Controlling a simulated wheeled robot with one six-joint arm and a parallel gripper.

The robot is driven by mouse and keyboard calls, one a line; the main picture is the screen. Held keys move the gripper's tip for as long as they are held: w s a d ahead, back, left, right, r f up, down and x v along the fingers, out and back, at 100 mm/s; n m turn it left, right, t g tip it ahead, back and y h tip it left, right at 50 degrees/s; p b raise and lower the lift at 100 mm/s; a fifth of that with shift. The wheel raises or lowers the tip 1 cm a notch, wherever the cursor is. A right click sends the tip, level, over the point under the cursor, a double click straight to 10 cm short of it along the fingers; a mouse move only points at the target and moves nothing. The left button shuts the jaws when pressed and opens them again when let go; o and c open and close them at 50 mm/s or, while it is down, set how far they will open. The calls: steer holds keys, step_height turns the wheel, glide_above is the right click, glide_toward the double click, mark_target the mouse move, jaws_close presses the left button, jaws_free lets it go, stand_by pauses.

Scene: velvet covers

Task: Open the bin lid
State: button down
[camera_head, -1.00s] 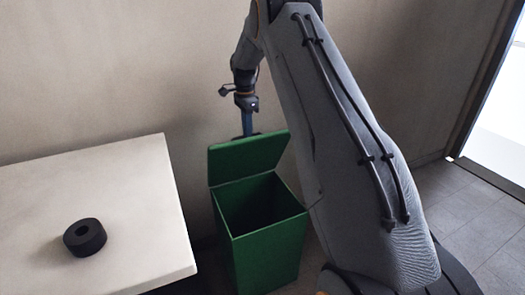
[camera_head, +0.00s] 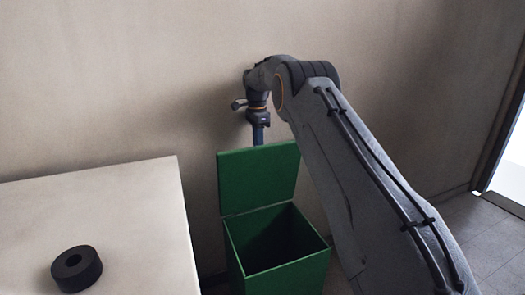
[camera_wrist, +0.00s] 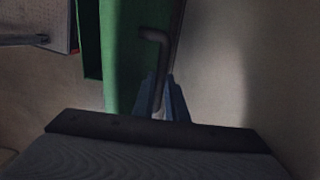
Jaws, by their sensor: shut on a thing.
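The green bin (camera_head: 292,281) stands on the floor right of the table, its dark inside showing. Its green lid (camera_head: 258,178) stands raised, nearly upright, at the bin's back edge. My gripper (camera_head: 258,138) points down at the top of the lid, its fingertips hidden behind it. In the wrist view, the lid (camera_wrist: 122,50) runs up the picture as a green band. A dark bent handle (camera_wrist: 156,60) beside it reaches down between the blue fingers of my gripper (camera_wrist: 164,108), which are shut on it.
A pale table (camera_head: 130,215) stands at the left, with a black ring (camera_head: 76,268) on it. A plain wall (camera_head: 120,80) is close behind the bin and my gripper. A bright doorway (camera_head: 508,165) and tiled floor are at the right.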

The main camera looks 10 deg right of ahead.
steer(key=shift+s+f, duration=0.1)
steer(key=shift+f, duration=0.3)
steer(key=c, duration=1.8)
jaws_free()
steer(key=shift+o, duration=0.2)
steer(key=shift+r, duration=0.2)
steer(key=shift+r, duration=0.1)
step_height(320, 180, up, 10)
